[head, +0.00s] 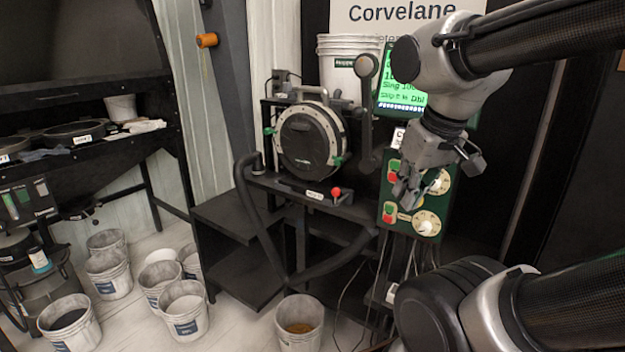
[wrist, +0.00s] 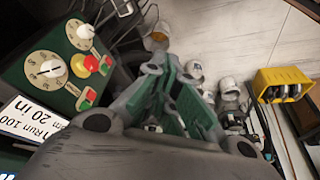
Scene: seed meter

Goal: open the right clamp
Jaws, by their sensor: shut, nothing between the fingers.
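The seed meter (head: 310,140) is a round black disc housing with a pale bolted rim, standing on a dark stand. The right clamp (head: 341,160) is a small green piece at the rim's right side. The matching left clamp (head: 268,131) sits at the rim's left. I cannot tell at this size whether either clamp is open. My gripper (head: 405,198) is to the right of the right clamp, in front of the green control box, pointing down and empty. In the wrist view its green-padded fingers (wrist: 178,105) show; no clamp is visible there.
The green control box (head: 432,210) with dials and red and green buttons is close behind my gripper. A lit screen (head: 400,92) and a white bucket (head: 338,75) stand above. A red-knobbed lever (head: 336,193) is below the meter. Several buckets stand on the floor.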

